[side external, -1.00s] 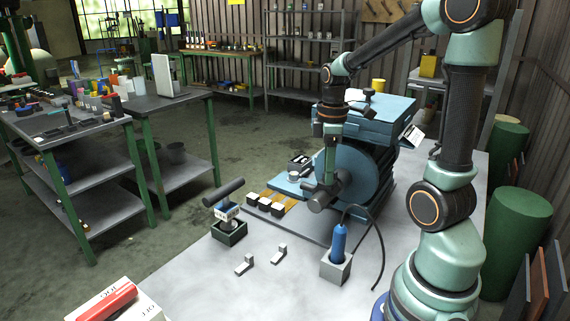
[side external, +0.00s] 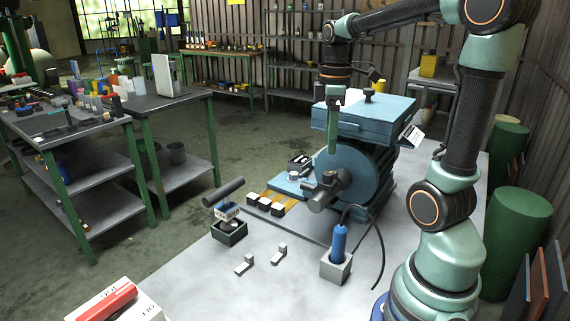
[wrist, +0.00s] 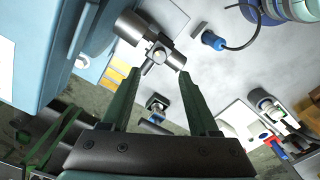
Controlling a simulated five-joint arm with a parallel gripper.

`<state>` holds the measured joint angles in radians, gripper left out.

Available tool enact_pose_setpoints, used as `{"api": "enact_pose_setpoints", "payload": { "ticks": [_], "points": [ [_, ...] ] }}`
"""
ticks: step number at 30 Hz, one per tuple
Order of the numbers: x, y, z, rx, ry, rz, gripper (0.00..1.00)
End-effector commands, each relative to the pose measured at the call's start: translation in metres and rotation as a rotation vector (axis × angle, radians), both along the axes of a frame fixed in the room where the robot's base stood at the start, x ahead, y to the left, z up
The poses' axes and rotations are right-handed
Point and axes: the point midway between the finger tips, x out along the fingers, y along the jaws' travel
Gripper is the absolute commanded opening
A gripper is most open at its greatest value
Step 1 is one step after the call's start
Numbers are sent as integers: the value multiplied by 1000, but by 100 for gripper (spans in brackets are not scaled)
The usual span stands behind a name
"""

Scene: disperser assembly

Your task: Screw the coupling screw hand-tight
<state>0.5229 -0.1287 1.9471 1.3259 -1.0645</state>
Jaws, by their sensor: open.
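The grey coupling (side external: 320,201) sits on the shaft at the front of the blue machine. The coupling screw (side external: 329,178) appears as a small grey knob on top of it. In the wrist view the coupling (wrist: 130,28) lies beyond the fingertips, with a small bright screw end (wrist: 159,56) between them in the picture. My gripper (side external: 332,152) is above the coupling and apart from it, pointing down. In the wrist view my gripper (wrist: 159,73) has its two green fingers spread and nothing between them. How far the screw is turned in cannot be told.
The blue machine (side external: 345,118) stands close behind my gripper. A blue-handled tool (side external: 339,241) with a black cable stands in a grey holder at the front. A dark box (side external: 232,233) holds a black-handled tool. Two small grey brackets lie on the bench (side external: 205,285).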

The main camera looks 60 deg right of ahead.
Motion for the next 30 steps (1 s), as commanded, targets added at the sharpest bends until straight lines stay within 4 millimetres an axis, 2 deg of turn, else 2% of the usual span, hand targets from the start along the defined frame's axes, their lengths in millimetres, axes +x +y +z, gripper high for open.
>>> {"api": "enact_pose_setpoints", "payload": {
  "ticks": [7,15,20,25,30],
  "points": [
    [0,0,4,0,-1,63,61],
    [1,-1,30,-3,-4,466,61],
    [0,-1,38,-1,-3,607,61],
    [0,-1,28,1,-1,630,61],
    [-1,0,-2,4,2,628,61]
  ]
}}
